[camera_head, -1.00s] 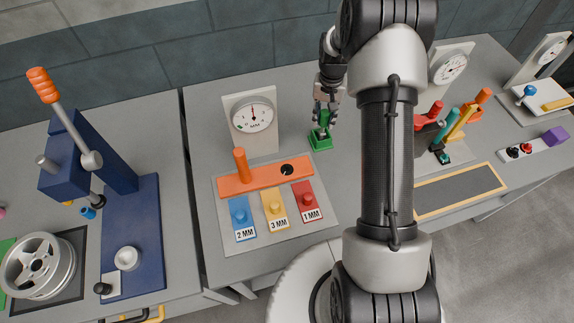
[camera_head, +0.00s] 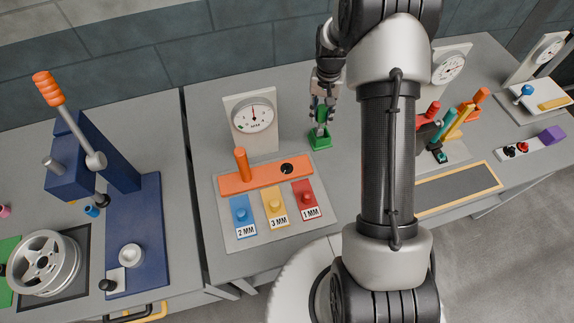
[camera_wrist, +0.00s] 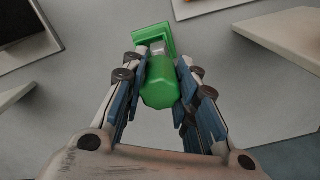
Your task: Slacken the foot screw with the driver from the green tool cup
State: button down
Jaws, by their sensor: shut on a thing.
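The green tool cup (camera_head: 320,142) stands on the grey bench, right of the dial gauge. The driver's green handle (camera_wrist: 161,84) lies between the fingers of my gripper (camera_wrist: 163,92), which is shut on it. A short grey shaft shows between the handle and the cup (camera_wrist: 152,38) in the wrist view. Whether the shaft's tip is still inside the cup is hidden. In the head view my gripper (camera_head: 321,113) is just above the cup, pointing down. I cannot clearly identify the foot screw; a dark round spot (camera_head: 287,169) shows on the orange bar.
The orange bar (camera_head: 265,175) with an upright handle and the dial gauge (camera_head: 253,118) stand left of the cup. Blue, yellow and red blocks lie in front. A blue press (camera_head: 132,240) is at left. My arm hides part of the bench's right half.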

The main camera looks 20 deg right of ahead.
jog(key=s+a+r, duration=0.1)
jog(key=s+a, duration=0.7)
jog(key=a, duration=0.5)
jog(key=shift+s+a+r+b, duration=0.15)
jog(key=shift+s+a+b, duration=0.15)
jog(key=shift+s+a, duration=0.05)
jog(key=shift+f, duration=0.2)
dwell(0.6)
jog(key=shift+f+b, duration=0.75)
jog(key=shift+f+b, duration=0.4)
jog(key=shift+f, duration=0.15)
jog(key=c, duration=1.2)
grip_release()
jog(key=shift+r, duration=0.1)
